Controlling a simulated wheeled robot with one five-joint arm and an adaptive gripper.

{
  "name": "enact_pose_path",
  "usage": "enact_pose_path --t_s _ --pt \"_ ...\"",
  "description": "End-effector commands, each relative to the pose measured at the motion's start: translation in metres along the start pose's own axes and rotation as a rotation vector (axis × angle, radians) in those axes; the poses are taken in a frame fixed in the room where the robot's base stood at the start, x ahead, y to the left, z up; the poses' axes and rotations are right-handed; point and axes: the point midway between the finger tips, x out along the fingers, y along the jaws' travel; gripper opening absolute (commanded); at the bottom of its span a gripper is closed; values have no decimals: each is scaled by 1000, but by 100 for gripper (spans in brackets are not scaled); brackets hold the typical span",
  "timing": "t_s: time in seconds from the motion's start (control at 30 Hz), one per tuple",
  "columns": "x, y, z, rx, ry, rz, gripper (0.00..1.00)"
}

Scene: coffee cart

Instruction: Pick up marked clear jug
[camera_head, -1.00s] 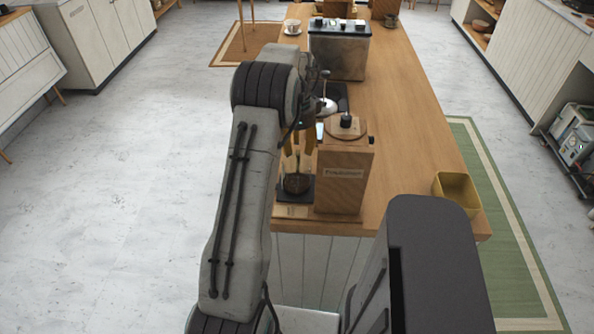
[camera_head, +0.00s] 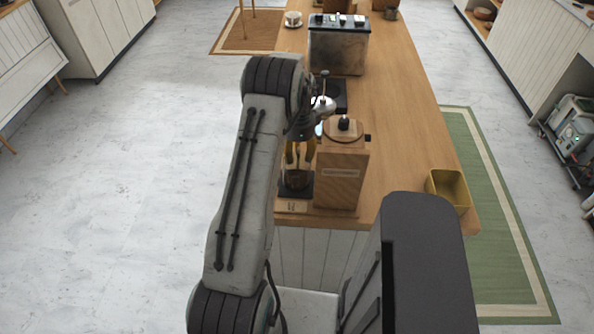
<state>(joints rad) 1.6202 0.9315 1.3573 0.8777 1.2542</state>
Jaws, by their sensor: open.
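A small clear vessel with something dark in it (camera_head: 297,181), which looks like the clear jug, stands on a dark base beside the wooden grinder box (camera_head: 338,180). Any marking on it is too small to make out. My gripper (camera_head: 300,162) has yellow fingers. They point down, spread apart, at the vessel's upper part, and partly hide it. The gripper is open. I cannot tell whether the fingers touch the vessel. My arm hides the area to its left.
The wooden counter (camera_head: 395,120) runs away from me. A yellow open box (camera_head: 448,188) stands at its right front corner. A metal machine (camera_head: 338,50) and a white cup (camera_head: 293,19) stand farther back. The counter's right half is mostly clear.

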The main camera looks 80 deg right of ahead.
Motion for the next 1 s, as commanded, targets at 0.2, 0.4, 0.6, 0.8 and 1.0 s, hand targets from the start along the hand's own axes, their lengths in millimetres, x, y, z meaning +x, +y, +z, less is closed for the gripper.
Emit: enact_pose_path --t_s 0.2,0.4,0.6,0.8,1.0 --pt "0 0 0 0 0 0 22" --pt "0 0 0 0 0 0 4" --pt "0 0 0 0 0 0 0" --pt "-1 0 0 0 0 0 0" --pt "0 0 0 0 0 0 0"
